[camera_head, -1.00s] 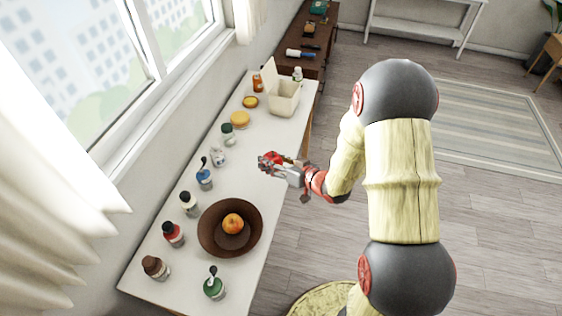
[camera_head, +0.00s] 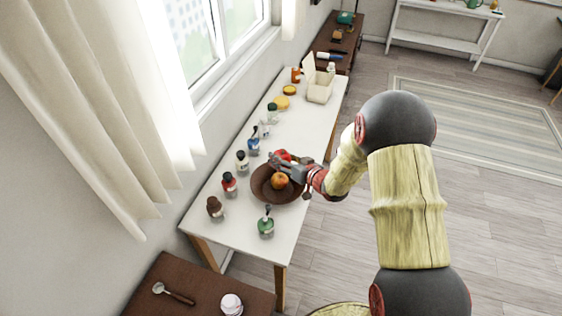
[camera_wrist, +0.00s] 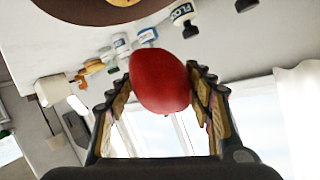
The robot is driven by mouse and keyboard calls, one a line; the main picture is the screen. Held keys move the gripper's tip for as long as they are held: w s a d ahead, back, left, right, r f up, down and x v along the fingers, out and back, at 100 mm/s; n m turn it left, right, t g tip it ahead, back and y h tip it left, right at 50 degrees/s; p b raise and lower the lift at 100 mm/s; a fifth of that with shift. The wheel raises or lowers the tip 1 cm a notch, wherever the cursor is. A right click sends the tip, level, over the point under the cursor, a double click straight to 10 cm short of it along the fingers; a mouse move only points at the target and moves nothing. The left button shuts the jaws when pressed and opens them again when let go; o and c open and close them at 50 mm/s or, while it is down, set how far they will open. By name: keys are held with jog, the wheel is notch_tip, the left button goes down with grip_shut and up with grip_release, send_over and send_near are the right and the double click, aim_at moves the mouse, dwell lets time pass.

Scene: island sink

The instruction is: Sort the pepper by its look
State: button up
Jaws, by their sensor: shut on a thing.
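A red pepper (camera_wrist: 160,82) is held between both fingers of my gripper (camera_wrist: 162,105) in the wrist view. In the head view the pepper (camera_head: 283,155) shows as a red patch at the tip of my gripper (camera_head: 276,160), at the far edge of a brown bowl (camera_head: 262,194). The pepper looks smooth and evenly red on the side I see. The bowl stands on the white table and holds an orange round fruit or vegetable (camera_head: 280,181). I cannot tell whether the pepper touches the bowl.
Several bottles line the window side, including a red one (camera_head: 229,184), a brown one (camera_head: 215,208) and a blue one (camera_head: 253,143). A green bottle (camera_head: 265,226) stands in front of the bowl. An open beige box (camera_head: 320,90) is at the table's far end.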

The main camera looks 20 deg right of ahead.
jog(key=shift+w+d+f+b, duration=0.15)
jog(key=shift+f+b, duration=0.25)
jog(key=shift+f, duration=0.35)
jog(key=shift+f+b, duration=1.65)
jog(key=shift+f, duration=0.6)
jog(key=o, duration=1.3)
jog(key=shift+s, duration=0.2)
jog(key=v, duration=1.1)
jog(key=shift+s+d+r, duration=0.15)
jog(key=shift+s, duration=0.15)
